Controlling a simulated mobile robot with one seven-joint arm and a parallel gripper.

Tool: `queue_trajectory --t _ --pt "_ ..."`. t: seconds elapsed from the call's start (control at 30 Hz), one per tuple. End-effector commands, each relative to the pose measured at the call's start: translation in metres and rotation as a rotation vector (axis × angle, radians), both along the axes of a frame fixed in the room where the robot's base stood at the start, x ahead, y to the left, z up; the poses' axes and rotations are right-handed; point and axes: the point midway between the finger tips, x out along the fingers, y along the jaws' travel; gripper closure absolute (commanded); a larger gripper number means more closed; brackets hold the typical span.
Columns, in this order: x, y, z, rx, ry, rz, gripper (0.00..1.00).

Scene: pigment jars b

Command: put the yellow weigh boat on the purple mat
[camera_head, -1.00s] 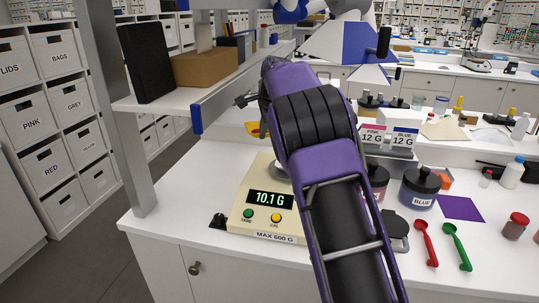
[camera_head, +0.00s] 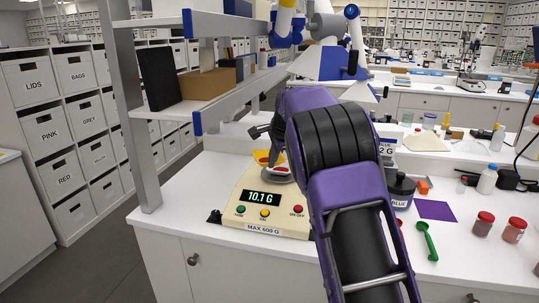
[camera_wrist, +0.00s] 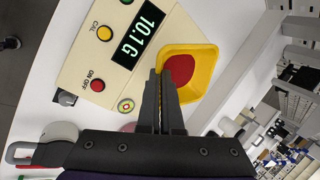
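The yellow weigh boat (camera_head: 262,155) is at my gripper (camera_head: 267,143), over the back of the scale. In the wrist view the boat (camera_wrist: 205,60) holds red powder (camera_wrist: 180,69). The fingers of my gripper (camera_wrist: 161,74) are close together at the boat's near rim and look shut on it. A gap under the boat is hard to make out. The purple mat (camera_head: 436,210) lies flat and bare on the bench, right of my arm.
The scale (camera_head: 240,215) reads 10.1 G. A shelf (camera_head: 190,102) overhangs the bench at the left.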

Motion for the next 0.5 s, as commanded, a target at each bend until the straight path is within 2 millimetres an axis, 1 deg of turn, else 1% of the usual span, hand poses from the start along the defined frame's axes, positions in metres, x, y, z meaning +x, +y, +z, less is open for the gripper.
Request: queue_trajectory --t 0.03,0.17,0.27,0.47,0.5 --pt "-0.009 -0.002 -0.006 0.002 0.004 0.030 1.00" --pt "-0.037 -0.013 -0.028 0.003 0.006 0.153 1.00" --pt "-0.066 -0.023 -0.050 0.004 0.007 0.281 1.00" --pt "-0.131 -0.042 -0.100 0.005 0.007 0.579 1.00" --pt "-0.144 -0.046 -0.110 0.005 0.008 0.642 1.00"
